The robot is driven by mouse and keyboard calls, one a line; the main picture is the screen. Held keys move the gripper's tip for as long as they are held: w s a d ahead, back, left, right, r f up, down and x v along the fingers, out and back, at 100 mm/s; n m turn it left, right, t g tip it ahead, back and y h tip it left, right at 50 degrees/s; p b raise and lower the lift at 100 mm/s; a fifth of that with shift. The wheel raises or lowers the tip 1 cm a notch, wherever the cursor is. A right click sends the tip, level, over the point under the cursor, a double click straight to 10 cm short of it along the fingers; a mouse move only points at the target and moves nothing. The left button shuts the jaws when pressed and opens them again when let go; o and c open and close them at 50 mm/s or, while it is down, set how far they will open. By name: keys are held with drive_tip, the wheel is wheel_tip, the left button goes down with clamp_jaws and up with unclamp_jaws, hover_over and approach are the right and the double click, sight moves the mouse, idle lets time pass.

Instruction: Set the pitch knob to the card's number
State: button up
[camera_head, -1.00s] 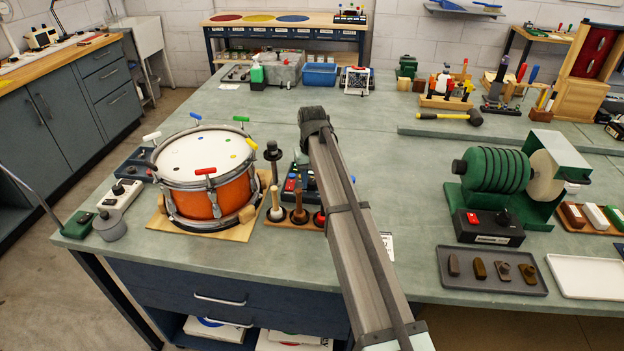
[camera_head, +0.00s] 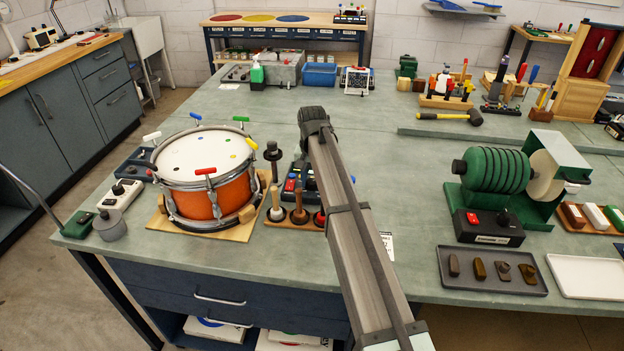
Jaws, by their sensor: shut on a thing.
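My arm (camera_head: 350,215) reaches up from the bottom and ends in view at a dark joint (camera_head: 313,118) above the bench. My gripper does not show; its fingers and whatever is between them are hidden, seemingly behind the arm. A dark control box (camera_head: 291,184) with red and blue buttons is half covered by the arm, and no pitch knob can be made out on it. A small white card (camera_head: 387,245) with dark print lies just right of the arm, its number too small to read.
An orange drum (camera_head: 203,200) with coloured marks stands on a wooden board at left. A rack of mallets (camera_head: 297,222) sits between drum and arm. A green grinding machine (camera_head: 500,170), a dark switch box (camera_head: 488,227) and trays (camera_head: 492,290) are at right. Bare bench lies right of the arm.

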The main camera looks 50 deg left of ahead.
sight(312, 181)
drive_tip(key=o, duration=1)
drive_tip(key=shift+o, duration=0.2)
wheel_tip(312, 181, up, 14)
drive_tip(key=shift+f, duration=0.1)
idle(0.4)
